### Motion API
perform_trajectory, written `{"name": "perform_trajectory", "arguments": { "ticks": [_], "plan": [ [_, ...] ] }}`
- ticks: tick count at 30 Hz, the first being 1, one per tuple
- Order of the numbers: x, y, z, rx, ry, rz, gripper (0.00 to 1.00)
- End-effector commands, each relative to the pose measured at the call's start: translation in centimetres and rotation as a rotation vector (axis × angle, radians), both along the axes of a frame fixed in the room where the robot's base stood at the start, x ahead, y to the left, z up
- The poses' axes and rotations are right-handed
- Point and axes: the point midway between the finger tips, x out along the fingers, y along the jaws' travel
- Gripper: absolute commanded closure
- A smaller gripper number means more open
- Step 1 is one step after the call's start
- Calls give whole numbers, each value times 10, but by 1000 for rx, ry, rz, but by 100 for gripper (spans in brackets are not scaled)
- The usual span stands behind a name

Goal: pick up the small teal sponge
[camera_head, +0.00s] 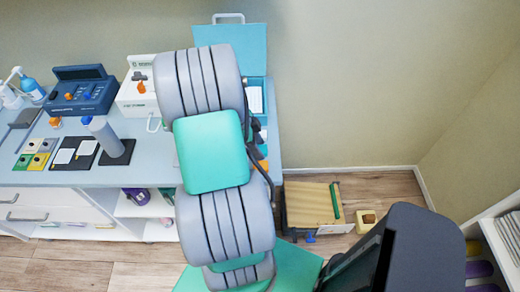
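I cannot make out a small teal sponge for certain. Small square pads in grey, yellow and green lie at the left of the counter, among them a green pad (22,162); I cannot tell whether any is a sponge. My large grey and teal arm spans the middle of the view and hides part of the counter (150,178). My gripper is not visible.
A dark blue device (82,92), a white device (137,90), a grey cylinder (106,136) and a spray bottle (28,85) stand on the counter. An open teal case (235,38) is behind my arm. A wooden-topped box (310,204) stands on the floor to the right.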

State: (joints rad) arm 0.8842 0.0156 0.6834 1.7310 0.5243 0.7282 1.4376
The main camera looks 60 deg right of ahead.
Motion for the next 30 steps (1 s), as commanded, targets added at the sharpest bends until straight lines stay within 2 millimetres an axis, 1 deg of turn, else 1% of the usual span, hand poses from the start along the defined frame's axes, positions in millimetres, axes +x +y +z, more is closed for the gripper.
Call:
{"name": "perform_trajectory", "arguments": {
  "ticks": [1, 2, 15, 17, 26, 30],
  "plan": [
    [0, 0, 0, 0, 0, 0, 58],
    [0, 0, 0, 0, 0, 0, 60],
    [0, 0, 0, 0, 0, 1, 96],
    [0, 0, 0, 0, 0, 1, 100],
    [1, 0, 2, 0, 0, 1, 100],
    [1, -1, 12, -3, -3, 1, 100]
  ]
}}
